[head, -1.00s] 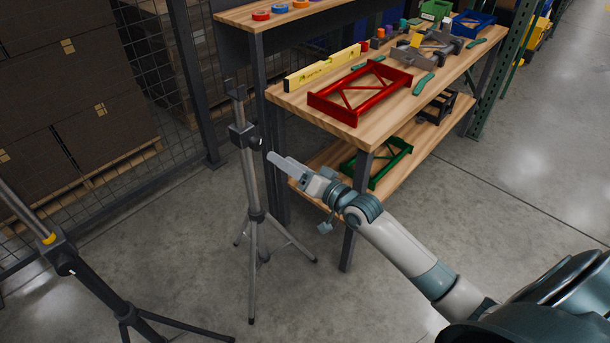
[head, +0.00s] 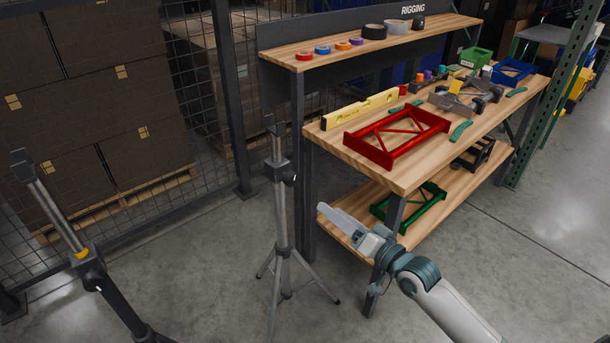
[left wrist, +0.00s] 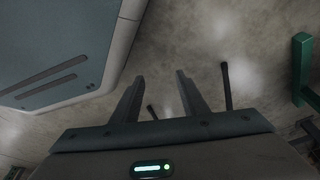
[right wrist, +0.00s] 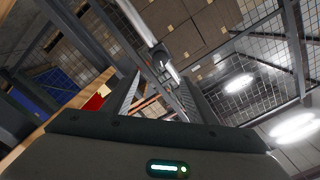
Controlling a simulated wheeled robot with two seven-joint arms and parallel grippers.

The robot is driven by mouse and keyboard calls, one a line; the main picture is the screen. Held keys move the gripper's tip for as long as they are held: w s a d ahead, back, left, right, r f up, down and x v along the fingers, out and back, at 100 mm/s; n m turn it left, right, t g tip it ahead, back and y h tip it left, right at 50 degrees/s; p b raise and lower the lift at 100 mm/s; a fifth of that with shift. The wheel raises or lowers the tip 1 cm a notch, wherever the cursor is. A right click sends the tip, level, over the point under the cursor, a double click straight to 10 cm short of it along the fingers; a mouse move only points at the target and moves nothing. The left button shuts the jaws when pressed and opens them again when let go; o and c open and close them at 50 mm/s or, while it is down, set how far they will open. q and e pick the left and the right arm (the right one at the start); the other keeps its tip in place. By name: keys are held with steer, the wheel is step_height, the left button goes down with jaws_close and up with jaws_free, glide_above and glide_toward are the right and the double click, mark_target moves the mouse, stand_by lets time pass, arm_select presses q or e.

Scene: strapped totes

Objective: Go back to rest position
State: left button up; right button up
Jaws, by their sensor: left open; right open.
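My right gripper (head: 335,220) reaches in from the lower right in the head view, in front of the workbench's near end and right of a grey tripod stand (head: 281,200). In the right wrist view its two fingers (right wrist: 155,95) are apart, with nothing between them. My left gripper is outside the head view. In the left wrist view its fingers (left wrist: 157,95) are apart and empty above the concrete floor (left wrist: 190,60). A pale and teal panel, seemingly part of my body, fills the upper left of that view.
The workbench (head: 365,157) holds a red frame (head: 397,137), a yellow level (head: 360,108) and tools. A green frame (head: 410,207) lies on its lower shelf. A second stand (head: 90,265) is at left, before a mesh fence (head: 205,90). Floor at right (head: 540,230) is clear.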

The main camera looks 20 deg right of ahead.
arm_select(q)
steer(key=shift+d, duration=0.1)
arm_select(e)
steer(key=s+f+n+g+h+p, duration=0.1)
steer(key=s+f+g+h, duration=0.2)
steer(key=f, duration=1.2)
steer(key=s+f+n+g+h+p, duration=0.15)
steer(key=s+f, duration=0.45)
steer(key=f, duration=0.9)
arm_select(q)
steer(key=w+d, duration=0.1)
steer(key=w+r+t, duration=0.1)
steer(key=w+d+t, duration=0.1)
steer(key=shift+w+d+r+h+p, duration=0.1)
steer(key=shift+d+r+h+p, duration=0.2)
steer(key=shift+d+r, duration=0.05)
arm_select(e)
steer(key=s+a+f+n+g, duration=0.2)
steer(key=s+a+f, duration=0.3)
steer(key=s+f, duration=0.5)
steer(key=s+a+f+n+g, duration=0.2)
steer(key=s+a+f+g, duration=0.2)
steer(key=s+f, duration=0.7)
steer(key=s+g, duration=0.1)
steer(key=s, duration=0.1)
steer(key=shift+s+a+n, duration=0.3)
steer(key=shift+a+n, duration=0.05)
steer(key=shift+w+h, duration=0.15)
steer(key=shift+h, duration=0.1)
